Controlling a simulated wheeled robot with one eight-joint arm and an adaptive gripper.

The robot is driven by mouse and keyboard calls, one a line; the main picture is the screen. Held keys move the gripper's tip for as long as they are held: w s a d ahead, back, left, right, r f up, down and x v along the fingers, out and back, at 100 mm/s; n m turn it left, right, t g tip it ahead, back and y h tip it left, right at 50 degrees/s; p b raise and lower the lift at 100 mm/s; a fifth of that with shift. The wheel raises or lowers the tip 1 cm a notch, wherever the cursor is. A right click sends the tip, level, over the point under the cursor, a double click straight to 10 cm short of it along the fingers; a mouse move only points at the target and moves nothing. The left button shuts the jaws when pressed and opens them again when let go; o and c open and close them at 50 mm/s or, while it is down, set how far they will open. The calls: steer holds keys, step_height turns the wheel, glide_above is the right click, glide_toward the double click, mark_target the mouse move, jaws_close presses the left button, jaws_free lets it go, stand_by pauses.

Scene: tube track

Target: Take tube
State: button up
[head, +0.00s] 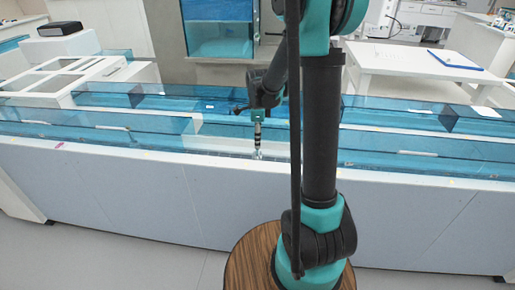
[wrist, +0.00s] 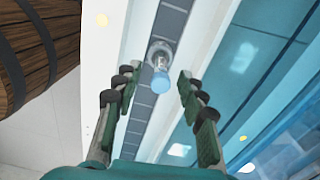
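A small clear tube with a light blue cap (wrist: 160,78) stands on the grey segmented track (wrist: 142,103) in the wrist view. In the head view the tube (head: 257,154) shows as a small pale shape just below my gripper (head: 258,145). In the wrist view my gripper (wrist: 157,82) is open, with one finger to the left of the tube and one to the right. Gaps show between the tube and both fingers. The exact height of the fingertips against the cap is hard to tell.
Blue transparent panels (head: 420,143) run along the long white track bench (head: 130,185). In the wrist view a white rail (wrist: 98,60) borders the track on the left. A round wooden barrel-like part (wrist: 38,48) shows at upper left. A white table (head: 420,62) stands behind right.

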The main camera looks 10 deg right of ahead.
steer(key=c, duration=0.8)
steer(key=shift+c, duration=0.2)
steer(key=shift+r, duration=0.1)
step_height(320, 180, up, 20)
steer(key=shift+o, duration=0.5)
jaws_close()
